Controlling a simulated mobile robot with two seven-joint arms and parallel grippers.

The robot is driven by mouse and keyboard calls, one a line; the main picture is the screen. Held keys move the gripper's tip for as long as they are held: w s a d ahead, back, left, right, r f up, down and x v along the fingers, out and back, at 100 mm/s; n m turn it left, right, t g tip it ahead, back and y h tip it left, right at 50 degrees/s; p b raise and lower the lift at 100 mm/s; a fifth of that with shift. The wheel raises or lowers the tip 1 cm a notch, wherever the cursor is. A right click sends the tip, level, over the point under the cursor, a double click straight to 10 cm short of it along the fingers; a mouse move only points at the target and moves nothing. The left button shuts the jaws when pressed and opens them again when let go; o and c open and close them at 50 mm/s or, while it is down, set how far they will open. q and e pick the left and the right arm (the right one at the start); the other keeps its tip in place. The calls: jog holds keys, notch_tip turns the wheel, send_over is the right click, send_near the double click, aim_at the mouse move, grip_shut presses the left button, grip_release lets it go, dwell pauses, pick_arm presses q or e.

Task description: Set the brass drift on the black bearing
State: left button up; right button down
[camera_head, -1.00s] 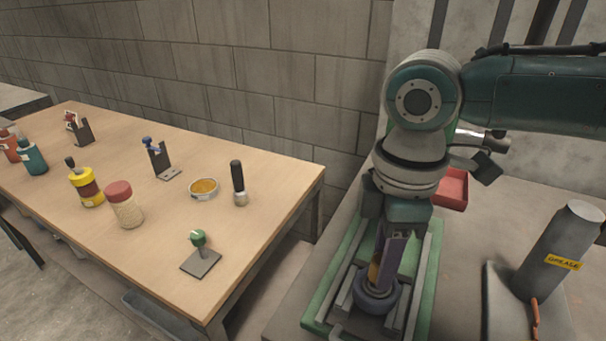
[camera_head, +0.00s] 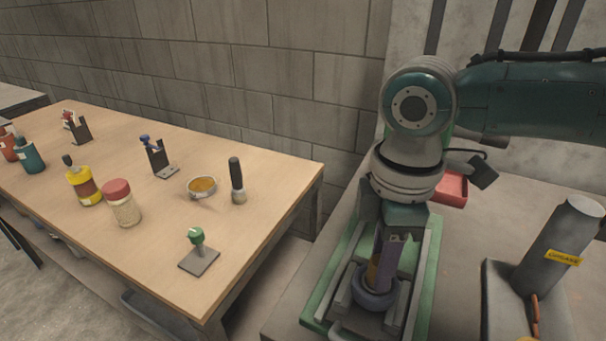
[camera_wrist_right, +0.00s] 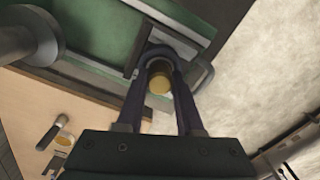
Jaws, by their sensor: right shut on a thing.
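The brass drift (camera_head: 373,270) shows as a small brass piece between the fingers of my right gripper (camera_head: 380,284). In the right wrist view the drift's round brass end (camera_wrist_right: 160,83) lies between the two dark fingers (camera_wrist_right: 162,88), which are shut on it. The black bearing (camera_head: 362,295) looks like a dark ring in the green vise, right at the fingertips. Its curved rim (camera_wrist_right: 166,46) also shows beyond the drift in the right wrist view. The fingers hide the drift's lower end, so I cannot tell whether it touches the bearing. My left gripper is out of view.
The green vise (camera_head: 318,308) with grey rails surrounds the bearing. A grey grease cylinder (camera_head: 562,240) stands to the right, and a red tray (camera_head: 452,188) behind. The wooden table (camera_head: 130,255) at left holds bottles, a tin (camera_head: 202,188) and a black-handled tool (camera_head: 237,180).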

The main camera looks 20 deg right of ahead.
jog(key=shift+f, duration=0.3)
jog(key=shift+c, duration=2.3)
grip_release()
jog(key=shift+r, duration=0.1)
notch_tip(320, 180, up, 10)
jog(key=shift+f+p, duration=0.1)
jog(key=shift+p, duration=0.2)
jog(key=s+a+f+m+t+y, duration=0.25)
jog(key=s+a+f, duration=0.25)
jog(key=s+a, duration=0.45)
jog(key=s+d+m+t+h, duration=0.1)
jog(key=s+d+m+h, duration=0.1)
jog(key=s+d+m, duration=0.5)
notch_tip(320, 180, up, 38)
jog(key=p, duration=3.8)
jog(key=shift+w+a+m, duration=0.25)
jog(key=shift+a+m, duration=0.15)
jog(key=shift+m, duration=0.05)
